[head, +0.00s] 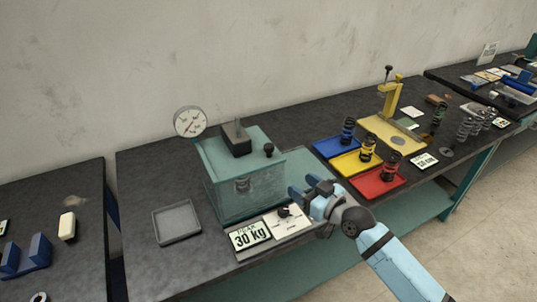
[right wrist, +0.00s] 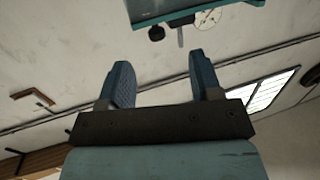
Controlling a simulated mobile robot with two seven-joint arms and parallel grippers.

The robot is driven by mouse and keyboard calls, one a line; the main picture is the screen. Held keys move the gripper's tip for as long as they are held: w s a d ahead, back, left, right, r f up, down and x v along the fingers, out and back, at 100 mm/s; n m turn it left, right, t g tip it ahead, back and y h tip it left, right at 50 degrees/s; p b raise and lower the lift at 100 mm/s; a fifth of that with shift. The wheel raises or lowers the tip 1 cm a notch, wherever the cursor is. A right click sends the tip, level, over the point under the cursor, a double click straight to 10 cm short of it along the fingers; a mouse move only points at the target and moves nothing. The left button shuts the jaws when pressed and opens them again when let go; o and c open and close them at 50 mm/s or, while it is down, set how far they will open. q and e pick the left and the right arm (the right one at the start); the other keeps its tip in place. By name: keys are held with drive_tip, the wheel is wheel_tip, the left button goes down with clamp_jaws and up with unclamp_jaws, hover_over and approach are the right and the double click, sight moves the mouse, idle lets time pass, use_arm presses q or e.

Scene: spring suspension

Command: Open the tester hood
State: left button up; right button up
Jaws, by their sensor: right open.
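The tester (head: 222,205) is a teal box on the dark bench, with a see-through hood (head: 262,185) down over its front. A spring (head: 243,184) shows dimly inside. A black knob (head: 268,150) sits at the hood's upper right, and a dark block with a lever stands on top. My right gripper (head: 302,190) is open and empty, to the right of the hood and apart from it. In the right wrist view the open fingers (right wrist: 160,75) have nothing between them; the tester's teal edge (right wrist: 215,9) and a dark knob (right wrist: 157,33) show beyond. My left gripper is out of view.
A dial gauge (head: 190,122) stands behind the tester. A "30 kg" sign (head: 250,236) and a white control plate (head: 288,222) lie in front. A grey tray (head: 177,222) is left. Blue (head: 333,147), yellow (head: 350,166) and red (head: 377,185) trays with springs are right.

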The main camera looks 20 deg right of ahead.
sight(273, 150)
drive_tip(key=shift+t, duration=0.4)
drive_tip(key=r+x, duration=0.1)
drive_tip(key=x, duration=0.3)
drive_tip(key=r+p+x, duration=0.1)
drive_tip(key=x, duration=0.4)
drive_tip(key=d+r+x, duration=0.1)
drive_tip(key=x, duration=0.4)
drive_tip(key=shift+w+r+p, duration=0.1)
drive_tip(key=shift+w+p, duration=0.1)
drive_tip(key=shift+p, duration=0.2)
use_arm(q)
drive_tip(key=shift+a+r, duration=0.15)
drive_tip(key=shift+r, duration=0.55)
use_arm(e)
drive_tip(key=shift+w+a, duration=0.1)
drive_tip(key=shift+w, duration=0.35)
clamp_jaws()
use_arm(q)
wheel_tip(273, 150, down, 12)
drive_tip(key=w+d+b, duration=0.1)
drive_tip(key=b, duration=1.5)
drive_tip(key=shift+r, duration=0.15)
use_arm(e)
drive_tip(key=w+d, duration=0.1)
drive_tip(key=d, duration=1.8)
drive_tip(key=shift+w+d, duration=0.25)
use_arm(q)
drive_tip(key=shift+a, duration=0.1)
